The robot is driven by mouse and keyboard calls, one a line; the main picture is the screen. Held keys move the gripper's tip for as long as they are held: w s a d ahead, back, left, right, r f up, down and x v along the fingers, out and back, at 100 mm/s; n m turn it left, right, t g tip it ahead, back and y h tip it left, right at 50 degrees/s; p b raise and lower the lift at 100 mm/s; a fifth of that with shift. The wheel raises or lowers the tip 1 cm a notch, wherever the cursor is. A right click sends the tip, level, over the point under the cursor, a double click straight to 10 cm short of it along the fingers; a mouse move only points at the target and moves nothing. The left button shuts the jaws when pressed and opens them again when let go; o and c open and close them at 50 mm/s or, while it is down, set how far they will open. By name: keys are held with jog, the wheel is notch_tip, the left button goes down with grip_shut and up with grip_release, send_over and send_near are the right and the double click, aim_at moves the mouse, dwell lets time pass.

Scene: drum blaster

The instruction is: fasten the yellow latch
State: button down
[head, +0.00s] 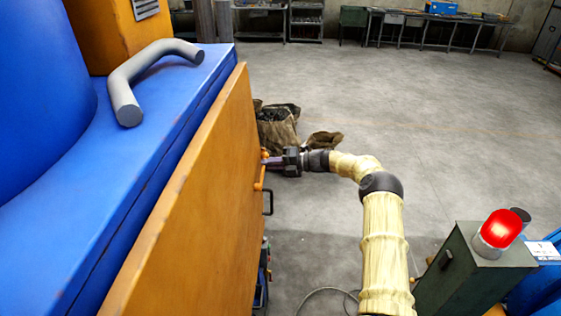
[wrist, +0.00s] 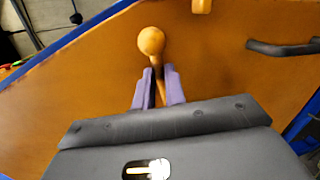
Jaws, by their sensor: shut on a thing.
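The yellow latch (wrist: 151,42) shows in the wrist view as an orange-yellow lever with a round knob on the orange panel. My gripper (wrist: 157,75) has its two purple fingers on either side of the lever's shaft, just below the knob, and is shut on it. In the head view my gripper (head: 267,162) reaches the orange door panel (head: 195,205) from the right. The latch (head: 259,182) shows there as a small orange piece at the panel's face, partly hidden by the fingers.
A dark handle (head: 268,203) sits on the panel below the latch; it also shows in the wrist view (wrist: 283,48). A grey box with a red lamp (head: 499,230) stands at lower right. Brown sacks (head: 278,125) lie behind my gripper. Open floor extends to the right.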

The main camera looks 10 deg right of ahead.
jog(key=shift+w+f+m+g+b, duration=0.1)
jog(key=shift+f+m+g+b, duration=0.25)
jog(key=shift+f+m, duration=0.6)
jog(key=shift+a, duration=0.1)
jog(key=c, duration=1.5)
grip_release()
jog(key=shift+f, duration=0.1)
jog(key=shift+o, duration=0.2)
jog(key=b+v, duration=0.6)
jog(key=v, duration=1.1)
jog(key=shift+d+b, duration=0.2)
jog(key=shift+b, duration=0.15)
